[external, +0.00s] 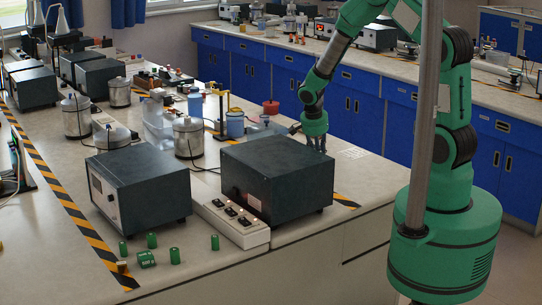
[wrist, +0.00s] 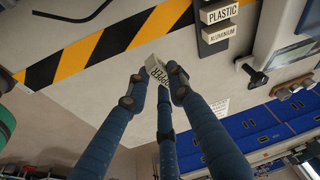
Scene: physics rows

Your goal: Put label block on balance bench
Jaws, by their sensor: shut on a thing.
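My gripper (wrist: 152,84) is shut on a small cream label block (wrist: 158,72) in the wrist view. The letters "PPER" show on the block, and the fingers cover part of it. In the external view my gripper (external: 316,146) hangs over the light bench top (external: 290,250), behind a large dark box. The held block cannot be made out there. Two other label blocks, "PLASTIC" (wrist: 219,12) and "ALUMINIUM" (wrist: 220,33), sit on a dark strip in the wrist view, right of the gripper. Which surface is the balance bench cannot be told for certain.
Dark instrument boxes (external: 278,178) (external: 138,185) and a switched power strip (external: 236,222) stand near the front. Yellow-black tape (wrist: 103,46) marks the bench surface. Blue cabinets (external: 285,75) stand behind.

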